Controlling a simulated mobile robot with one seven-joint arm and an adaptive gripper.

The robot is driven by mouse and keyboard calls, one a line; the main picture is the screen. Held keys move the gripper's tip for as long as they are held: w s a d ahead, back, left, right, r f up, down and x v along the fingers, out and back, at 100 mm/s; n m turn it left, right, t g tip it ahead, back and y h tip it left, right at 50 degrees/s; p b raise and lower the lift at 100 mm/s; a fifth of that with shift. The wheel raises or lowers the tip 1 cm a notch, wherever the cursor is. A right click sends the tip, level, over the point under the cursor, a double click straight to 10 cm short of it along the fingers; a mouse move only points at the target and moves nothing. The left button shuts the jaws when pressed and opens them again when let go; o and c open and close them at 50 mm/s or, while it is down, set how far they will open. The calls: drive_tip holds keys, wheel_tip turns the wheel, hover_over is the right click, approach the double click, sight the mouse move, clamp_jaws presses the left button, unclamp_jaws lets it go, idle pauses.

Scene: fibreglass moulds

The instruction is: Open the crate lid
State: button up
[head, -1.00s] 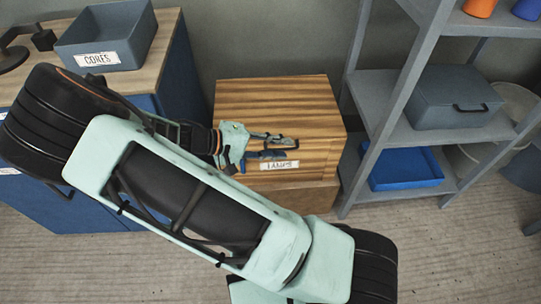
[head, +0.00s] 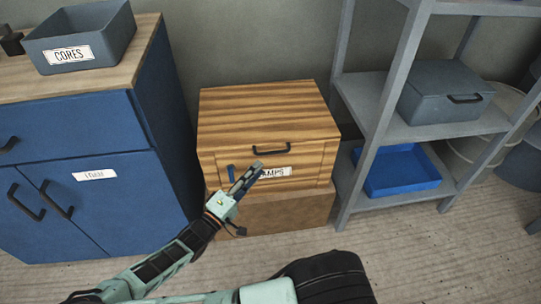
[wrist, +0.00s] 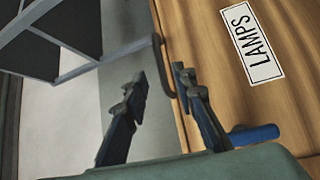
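The wooden crate (head: 222,136) has a striped lid (head: 265,108), which looks shut. A dark bar handle (head: 285,150) is on its front, above a white LAMPS label (head: 276,173). My gripper (head: 257,170) is in front of the crate, just below and left of the handle, partly covering the label. In the wrist view, my gripper (wrist: 160,75) has its two fingers apart with nothing held. The handle (wrist: 160,60) shows edge-on near the gap between the fingertips; I cannot tell if they touch it. The label (wrist: 250,42) is right of the fingers.
A small blue piece (head: 231,174) is at the crate's front left. The crate stands on a brown box (head: 290,212). A blue cabinet (head: 80,120) with a CORES bin (head: 100,52) is left. A grey shelf (head: 455,128) with a lidded box (head: 430,95) and blue tray (head: 420,180) is right.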

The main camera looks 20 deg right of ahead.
sight(273, 152)
drive_tip(key=b+x, duration=0.1)
drive_tip(key=x, duration=0.8)
drive_tip(key=shift+d+b, duration=0.15)
drive_tip(key=shift+b, duration=0.2)
drive_tip(key=shift+c, duration=0.2)
clamp_jaws()
